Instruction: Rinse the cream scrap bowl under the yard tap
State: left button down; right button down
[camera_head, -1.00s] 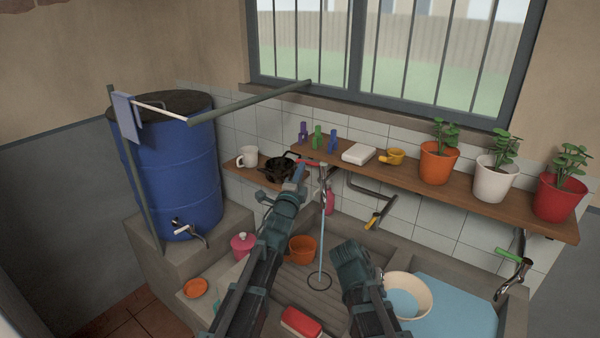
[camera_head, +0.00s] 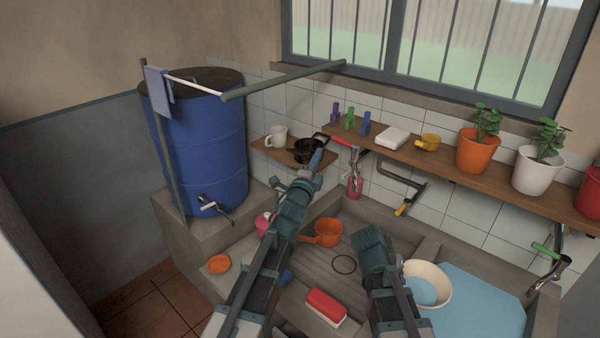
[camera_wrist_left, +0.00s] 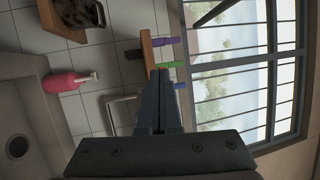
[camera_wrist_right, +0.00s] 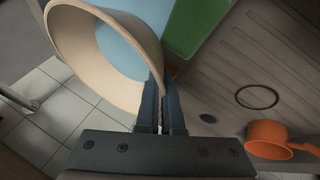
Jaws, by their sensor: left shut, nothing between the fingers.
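The cream scrap bowl (camera_head: 442,273) is at the right side of the sink, with a light blue patch inside it. It also fills the upper left of the right wrist view (camera_wrist_right: 85,50). My right gripper (camera_wrist_right: 161,95) is shut on the bowl's rim; its fingertips are hidden in the head view. A red-handled tap (camera_head: 338,139) is on the wall above the sink, with no water stream showing. My left gripper (camera_head: 318,158) is shut and empty, just left of and below that tap. In the left wrist view its fingers (camera_wrist_left: 160,75) are together.
An orange pot (camera_head: 328,232), a dark ring (camera_head: 343,264) and a red-topped block (camera_head: 325,306) are around the sink. A shelf (camera_head: 460,170) with plants runs along the wall. A blue barrel (camera_head: 205,150) stands left. A green-handled tap (camera_head: 545,249) is above the blue basin (camera_head: 480,305).

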pick_arm(q)
jog(key=s+a+f+b, duration=0.1)
jog(key=s+a, duration=0.3)
jog(key=s, duration=0.2)
jog(key=shift+s+a+f, duration=0.15)
jog(key=shift+a+f, duration=0.05)
jog(key=shift+f, duration=0.05)
